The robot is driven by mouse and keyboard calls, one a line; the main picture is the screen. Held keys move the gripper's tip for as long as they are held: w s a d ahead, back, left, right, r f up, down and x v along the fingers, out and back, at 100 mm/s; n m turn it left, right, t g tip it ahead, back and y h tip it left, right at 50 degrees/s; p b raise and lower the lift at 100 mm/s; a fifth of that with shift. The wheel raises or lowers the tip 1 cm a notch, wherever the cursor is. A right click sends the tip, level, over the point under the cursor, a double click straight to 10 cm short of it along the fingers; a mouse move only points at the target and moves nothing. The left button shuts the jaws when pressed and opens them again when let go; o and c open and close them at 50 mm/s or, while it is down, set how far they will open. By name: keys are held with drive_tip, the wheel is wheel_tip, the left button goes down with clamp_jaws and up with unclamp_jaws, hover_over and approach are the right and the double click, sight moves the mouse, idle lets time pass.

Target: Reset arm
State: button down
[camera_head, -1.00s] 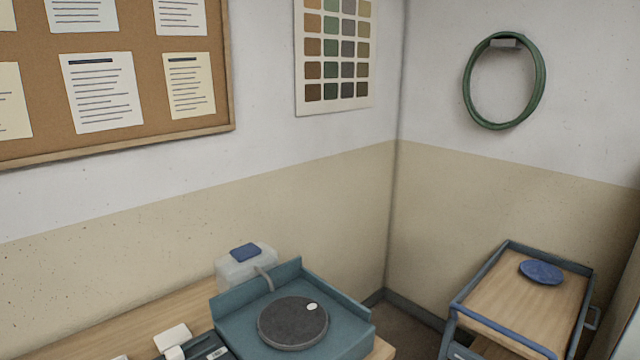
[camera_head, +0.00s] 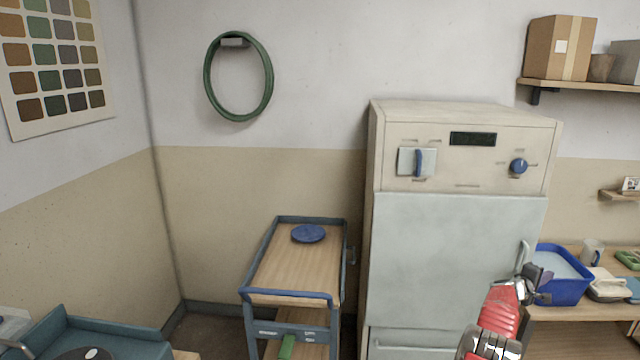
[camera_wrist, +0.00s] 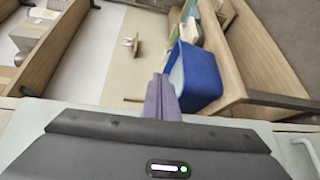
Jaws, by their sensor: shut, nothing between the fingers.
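My gripper (camera_head: 533,282) shows at the lower right of the head view, at the end of my red and silver arm. It is in front of the pale kiln-like cabinet (camera_head: 450,250), near its right edge. In the wrist view the purple fingers of my gripper (camera_wrist: 161,82) are together and hold nothing. A blue basin (camera_head: 562,275) stands on the right-hand counter, beyond and to the right of the gripper. The basin also shows in the wrist view (camera_wrist: 203,78), just right of the fingertips; I cannot tell the gap.
A trolley (camera_head: 270,275) with a blue disc (camera_head: 308,233) on top stands left of the cabinet. A teal wheel unit (camera_head: 110,340) is at the lower left. A shelf (camera_head: 600,87) with boxes is at the upper right. A mug (camera_head: 591,251) stands behind the basin.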

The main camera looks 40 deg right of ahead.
drive_tip(key=a+f+m+g+y, duration=0.1)
drive_tip(key=a+f+m+y, duration=0.25)
drive_tip(key=a+f, duration=0.4)
drive_tip(key=w+a+r+t+y, duration=0.15)
drive_tip(key=w+a+r, duration=0.25)
drive_tip(key=w+a, duration=0.75)
drive_tip(key=w+a+r+t+y, duration=0.1)
drive_tip(key=w+a+r+y, duration=0.3)
drive_tip(key=a, duration=1.4)
drive_tip(key=w+a+r+t+y, duration=0.15)
drive_tip(key=w+a+r, duration=0.5)
drive_tip(key=a, duration=0.75)
drive_tip(key=s+a+r+n+t+y, duration=0.1)
drive_tip(key=a+r+n+t, duration=0.1)
drive_tip(key=a, duration=1.4)
drive_tip(key=s+a+r+n+t+y, duration=0.1)
drive_tip(key=a+r, duration=0.4)
drive_tip(key=a, duration=1.2)
drive_tip(key=a+r+n+t+y, duration=0.2)
drive_tip(key=a+r+t+y, duration=0.1)
drive_tip(key=a, duration=1.4)
drive_tip(key=shift+s+r+n+t, duration=0.35)
drive_tip(key=shift+s+r+t, duration=0.05)
drive_tip(key=shift+y, duration=0.25)
